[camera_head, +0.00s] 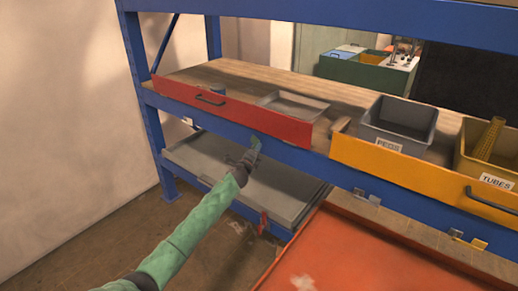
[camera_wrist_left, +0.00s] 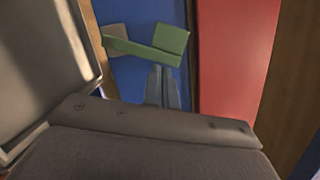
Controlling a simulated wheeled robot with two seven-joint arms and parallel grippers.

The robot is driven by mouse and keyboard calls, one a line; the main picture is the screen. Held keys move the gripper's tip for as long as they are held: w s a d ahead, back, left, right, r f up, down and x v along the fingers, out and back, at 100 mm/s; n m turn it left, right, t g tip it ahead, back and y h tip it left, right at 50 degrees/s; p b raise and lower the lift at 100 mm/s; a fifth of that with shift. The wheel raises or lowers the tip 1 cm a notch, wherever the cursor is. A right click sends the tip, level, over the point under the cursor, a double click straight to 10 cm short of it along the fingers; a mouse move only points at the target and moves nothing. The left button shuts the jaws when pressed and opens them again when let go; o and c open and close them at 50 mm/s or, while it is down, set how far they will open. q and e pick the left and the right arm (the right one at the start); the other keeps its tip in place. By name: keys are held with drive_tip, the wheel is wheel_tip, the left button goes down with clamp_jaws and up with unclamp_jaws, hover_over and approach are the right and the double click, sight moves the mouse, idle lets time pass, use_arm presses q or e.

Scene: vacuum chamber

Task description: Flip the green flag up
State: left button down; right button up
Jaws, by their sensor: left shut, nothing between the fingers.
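The green flag (camera_head: 256,143) is on the blue shelf beam (camera_head: 290,155), below the right end of the red drawer front. In the left wrist view the green flag (camera_wrist_left: 140,50) is a bent plate against the blue beam, with a square tab at one end. My left gripper (camera_head: 251,155) is shut and empty at the flag. In the left wrist view its fingertips (camera_wrist_left: 162,72) are right at the flag's edge; I cannot tell whether they touch. My right gripper is not in view.
The red drawer front (camera_head: 235,110) is just above the flag. A grey tray (camera_head: 272,190) lies on the lower shelf beneath. A red flag (camera_head: 263,222) and a yellow flag (camera_head: 478,243) are on beams. Bins labelled PEGS (camera_head: 400,118) and TUBES (camera_head: 497,180) stand to the right.

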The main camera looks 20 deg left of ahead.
sight(255, 141)
use_arm(q)
drive_tip(key=shift+w+a+r, duration=0.2)
drive_tip(key=shift+a+r, duration=0.3)
drive_tip(key=shift+a, duration=0.15)
drive_tip(key=shift+w+a+r, duration=0.2)
drive_tip(key=shift+a+r, duration=0.05)
drive_tip(key=shift+a, duration=0.25)
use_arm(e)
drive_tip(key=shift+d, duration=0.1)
use_arm(q)
drive_tip(key=shift+r, duration=0.1)
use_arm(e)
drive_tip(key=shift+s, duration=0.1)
